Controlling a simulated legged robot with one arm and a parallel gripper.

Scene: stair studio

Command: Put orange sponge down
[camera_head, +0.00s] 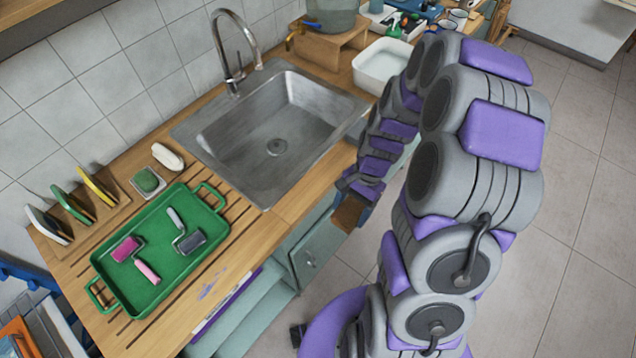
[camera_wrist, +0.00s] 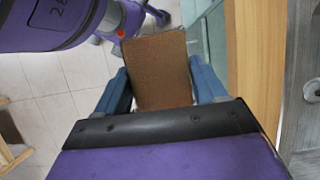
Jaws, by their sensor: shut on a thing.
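The orange sponge shows as a brown-orange block (camera_wrist: 157,72) in the wrist view, between the blue fingers of my gripper (camera_wrist: 160,88). My gripper is shut on its sides, and its far end sticks out past the fingers. In the head view the sponge (camera_head: 348,214) hangs below my gripper (camera_head: 362,190), in front of the counter's edge and over the floor side. My arm covers part of the counter front and the floor behind it.
The wooden counter (camera_head: 285,208) holds a steel sink (camera_head: 215,150), a green tray (camera_head: 181,268) with two paint rollers, a green sponge on a dish (camera_head: 147,180), a white soap (camera_head: 168,156) and a rack with upright plates (camera_head: 110,210). A white basin (camera_head: 380,65) stands beyond the sink.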

